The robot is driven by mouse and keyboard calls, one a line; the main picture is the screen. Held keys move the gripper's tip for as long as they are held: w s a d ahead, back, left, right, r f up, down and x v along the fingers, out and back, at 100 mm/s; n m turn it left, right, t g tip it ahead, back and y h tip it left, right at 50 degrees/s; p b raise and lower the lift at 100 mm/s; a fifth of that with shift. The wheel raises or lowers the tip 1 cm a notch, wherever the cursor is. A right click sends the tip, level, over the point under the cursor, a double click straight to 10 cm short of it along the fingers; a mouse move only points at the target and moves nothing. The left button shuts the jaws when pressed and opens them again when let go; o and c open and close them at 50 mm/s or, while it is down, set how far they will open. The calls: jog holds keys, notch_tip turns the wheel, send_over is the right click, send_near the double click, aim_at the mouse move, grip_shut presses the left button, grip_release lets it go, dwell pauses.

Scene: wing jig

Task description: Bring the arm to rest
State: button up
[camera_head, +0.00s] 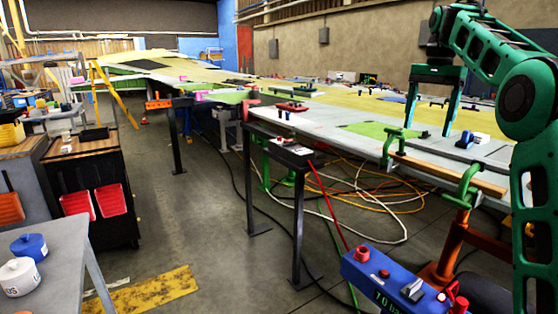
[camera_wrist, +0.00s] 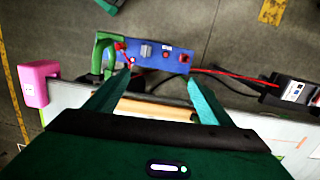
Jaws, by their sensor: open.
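My gripper (camera_head: 434,105) is at the upper right of the head view, on my green arm (camera_head: 495,62). Its two fingers point down and stand apart, with nothing between them. They are above the wing's pale edge (camera_head: 465,150); the exact height is hard to judge. In the wrist view my gripper (camera_wrist: 157,82) is open, its teal fingers spread over the wooden strip (camera_wrist: 155,107) along the wing's edge. A blue control box (camera_wrist: 160,57) with a red button and a switch lies beyond the fingertips. The box also shows at the bottom of the head view (camera_head: 385,285).
Green clamps (camera_head: 467,185) grip the wing's edge near my arm. A pink block (camera_wrist: 38,82) sits at the left of the wrist view. Black stands (camera_head: 297,205), a red hose and loose cables (camera_head: 385,200) occupy the floor. The aisle (camera_head: 195,225) at centre left is mostly clear.

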jog(key=s+f+n, duration=0.1)
jog(key=s+f, duration=0.8)
jog(key=s, duration=0.5)
jog(key=s+f+n, duration=0.2)
jog(key=s+f, duration=0.7)
jog(key=s, duration=0.6)
jog(key=s+f+n, duration=0.1)
jog(key=s+f, duration=0.8)
jog(key=s, duration=0.5)
jog(key=shift+s+d+f+t+h, duration=0.15)
jog(key=shift+s+d+t+h, duration=0.15)
jog(key=shift+s, duration=0.1)
jog(key=shift+w+f, duration=0.2)
jog(key=shift+w, duration=0.4)
jog(key=shift+c, duration=0.6)
